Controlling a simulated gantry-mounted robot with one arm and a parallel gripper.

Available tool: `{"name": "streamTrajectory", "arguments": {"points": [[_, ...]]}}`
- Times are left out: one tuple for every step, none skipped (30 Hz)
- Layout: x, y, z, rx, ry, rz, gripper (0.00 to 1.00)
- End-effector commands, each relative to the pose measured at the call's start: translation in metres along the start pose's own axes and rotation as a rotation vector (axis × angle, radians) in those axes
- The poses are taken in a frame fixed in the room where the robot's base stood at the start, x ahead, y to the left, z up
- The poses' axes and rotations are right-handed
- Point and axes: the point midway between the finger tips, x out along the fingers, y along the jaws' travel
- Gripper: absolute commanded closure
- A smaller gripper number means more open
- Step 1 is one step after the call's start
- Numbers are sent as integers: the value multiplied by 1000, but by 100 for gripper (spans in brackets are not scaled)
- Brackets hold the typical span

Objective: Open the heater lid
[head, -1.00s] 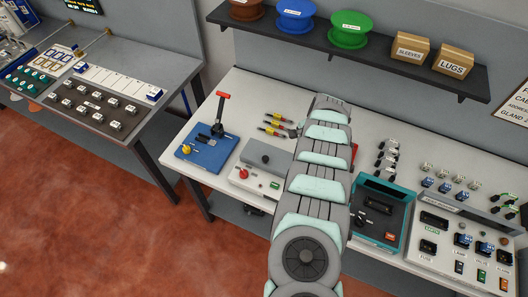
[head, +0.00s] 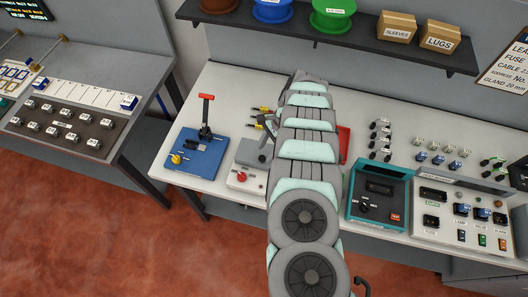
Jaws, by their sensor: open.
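The heater appears to be the light grey box (head: 238,180) with a red button on its front, at the middle left of the bench. Its dark grey lid (head: 252,154) is partly covered by my arm, and I cannot tell whether it is raised. My gripper (head: 267,128) is open at the lid's back right side. Its fingertips are small and partly hidden, so contact with the lid is unclear.
A blue base (head: 200,157) with a red-handled lever stands left of the heater. A teal box (head: 378,196) and a grey panel (head: 448,218) stand to the right. A shelf (head: 340,38) with spools and cartons hangs above. Yellow-tipped tools (head: 262,111) lie behind the heater.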

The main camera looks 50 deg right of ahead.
Motion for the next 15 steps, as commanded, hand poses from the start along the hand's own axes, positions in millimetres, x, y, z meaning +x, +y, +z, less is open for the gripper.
{"name": "streamTrajectory", "arguments": {"points": [[7, 2, 0, 1, 0, 5, 53], [10, 2, -1, 1, 0, 5, 53], [13, 2, -1, 0, 1, 3, 53], [15, 1, -1, 0, 1, 2, 53], [16, 0, -1, 0, 2, 1, 53], [19, 0, -1, -1, 2, 0, 53], [20, 0, -1, -1, 2, 0, 53], [22, 0, -1, 0, 2, 0, 53], [24, 0, -1, 0, 1, 1, 53], [25, 0, 0, 0, 1, 1, 53], [26, 0, 0, 0, 1, 1, 53], [26, 0, 0, 0, 0, 1, 53], [27, 0, 0, 0, 0, 1, 53], [27, 0, 0, 0, 0, 1, 53], [27, 0, 0, 0, 0, 1, 53]]}}
